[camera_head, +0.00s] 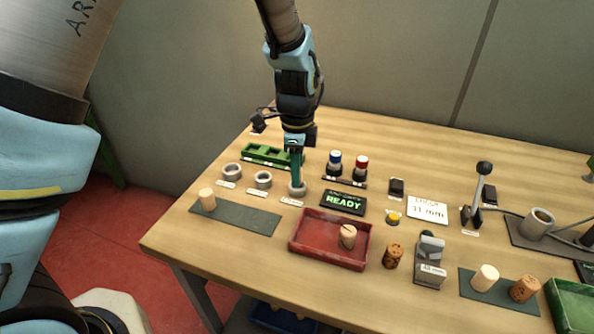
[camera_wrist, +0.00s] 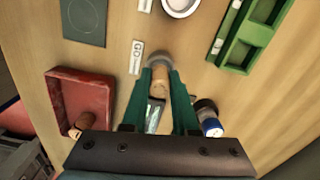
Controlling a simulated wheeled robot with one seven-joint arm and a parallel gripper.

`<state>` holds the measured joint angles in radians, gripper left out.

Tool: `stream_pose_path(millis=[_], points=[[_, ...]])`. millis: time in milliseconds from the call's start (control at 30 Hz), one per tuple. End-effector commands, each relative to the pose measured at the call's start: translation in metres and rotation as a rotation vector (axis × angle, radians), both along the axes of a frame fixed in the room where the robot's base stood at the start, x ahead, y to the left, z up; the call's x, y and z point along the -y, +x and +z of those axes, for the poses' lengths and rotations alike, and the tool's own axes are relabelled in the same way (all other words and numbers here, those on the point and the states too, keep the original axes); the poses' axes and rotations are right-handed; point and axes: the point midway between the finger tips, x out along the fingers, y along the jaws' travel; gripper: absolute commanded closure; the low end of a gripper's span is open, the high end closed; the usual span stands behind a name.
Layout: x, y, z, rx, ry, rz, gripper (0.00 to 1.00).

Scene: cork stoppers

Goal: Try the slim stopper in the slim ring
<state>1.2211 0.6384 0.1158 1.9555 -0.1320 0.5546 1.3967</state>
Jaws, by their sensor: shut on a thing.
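My gripper (camera_head: 297,172) points down over the rightmost of three grey rings (camera_head: 298,191). In the wrist view its green fingers (camera_wrist: 163,88) are shut on a pale cork stopper (camera_wrist: 161,80). The stopper's far end is at that same ring (camera_wrist: 158,57); whether it is inside the opening or just above it I cannot tell. The middle ring (camera_head: 263,180) and the left ring (camera_head: 232,171) stand to the left, each with a small label in front.
A red tray (camera_head: 300,254) holding a stopper (camera_head: 348,236) lies in front. A green rack (camera_head: 262,152) is behind the rings. Blue-topped (camera_head: 335,162) and red-topped (camera_head: 361,167) jars stand close to the right. A READY display (camera_head: 343,202) and a dark mat (camera_head: 250,219) with a stopper (camera_head: 207,199) are nearby.

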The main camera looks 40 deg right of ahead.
Motion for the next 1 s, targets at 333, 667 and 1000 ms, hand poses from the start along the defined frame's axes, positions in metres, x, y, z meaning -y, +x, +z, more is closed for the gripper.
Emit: stream_pose_path(millis=[333,667,1000], points=[[-0.0001,-0.0001,-0.0046,0.000,0.000,0.000,1.00],[-0.0001,-0.0001,-0.0084,0.000,0.000,0.000,1.00],[0.0000,0.0000,-0.0077,0.000,0.000,0.000,0.38]])
